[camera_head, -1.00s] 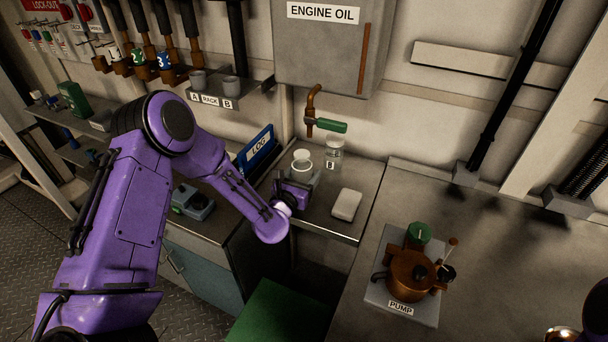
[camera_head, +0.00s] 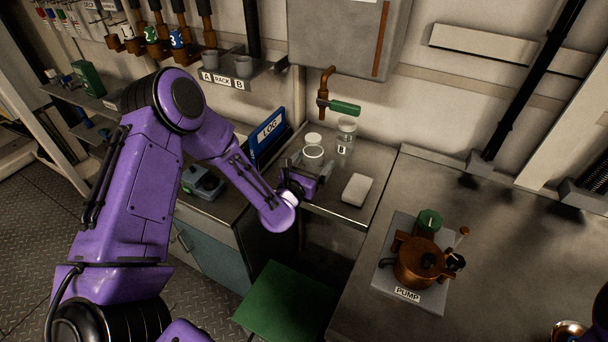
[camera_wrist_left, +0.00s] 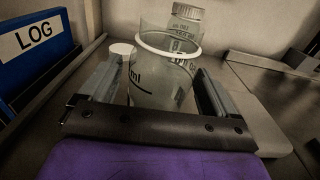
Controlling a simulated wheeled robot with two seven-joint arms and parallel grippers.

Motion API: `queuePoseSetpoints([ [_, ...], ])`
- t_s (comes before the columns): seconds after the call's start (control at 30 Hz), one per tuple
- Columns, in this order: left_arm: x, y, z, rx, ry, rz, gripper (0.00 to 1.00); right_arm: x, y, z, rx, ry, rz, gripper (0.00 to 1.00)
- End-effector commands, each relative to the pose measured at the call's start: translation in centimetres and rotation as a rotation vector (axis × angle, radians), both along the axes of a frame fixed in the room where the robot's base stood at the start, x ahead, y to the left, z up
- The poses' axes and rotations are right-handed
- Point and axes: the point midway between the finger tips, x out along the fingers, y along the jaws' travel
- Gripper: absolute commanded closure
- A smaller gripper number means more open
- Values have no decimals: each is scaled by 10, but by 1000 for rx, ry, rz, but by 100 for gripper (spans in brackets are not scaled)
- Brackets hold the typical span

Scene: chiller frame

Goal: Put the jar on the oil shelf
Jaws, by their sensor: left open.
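A clear jar (camera_head: 346,140) with a pale lid and a label stands on the grey metal shelf (camera_head: 346,212) below the oil tap. It also shows in the left wrist view (camera_wrist_left: 187,22), partly hidden behind a clear beaker (camera_wrist_left: 160,85). The beaker (camera_head: 314,153) has a white rim and "ml" marks. My left gripper (camera_head: 308,170) is open low over the shelf, its two fingers on either side of the beaker. In the left wrist view a gap shows between the beaker and the right finger; contact on the left is unclear. My right gripper is not in view.
A white cap-like object (camera_head: 313,138) stands behind the beaker. A blue LOG binder (camera_head: 268,136) is to the left, a pale block (camera_head: 357,189) to the right. The green-handled tap (camera_head: 344,108) hangs above. A copper pump (camera_head: 420,262) stands on the right counter.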

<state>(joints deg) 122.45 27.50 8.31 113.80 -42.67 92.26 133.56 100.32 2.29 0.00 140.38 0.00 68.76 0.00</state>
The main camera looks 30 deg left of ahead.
Motion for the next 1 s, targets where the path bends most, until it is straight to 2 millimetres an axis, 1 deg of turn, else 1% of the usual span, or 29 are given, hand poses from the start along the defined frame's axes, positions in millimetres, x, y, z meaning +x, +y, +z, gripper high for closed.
queuePoseSetpoints([
  [0.03,-13,-1,-6,-3,2,0,10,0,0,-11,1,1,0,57],
  [0.2,-59,-4,-6,-6,1,0,10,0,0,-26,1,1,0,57],
  [0.3,-80,-5,-4,-4,0,-1,10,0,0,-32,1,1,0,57],
  [0.4,-94,-6,-3,-2,0,0,10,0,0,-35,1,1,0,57],
  [0.5,-101,-6,-2,-2,0,-1,10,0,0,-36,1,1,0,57],
  [0.57,-102,-6,-1,0,0,-1,10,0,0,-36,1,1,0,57],
  [1.0,-102,-6,-1,0,0,-1,10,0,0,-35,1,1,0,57],
])
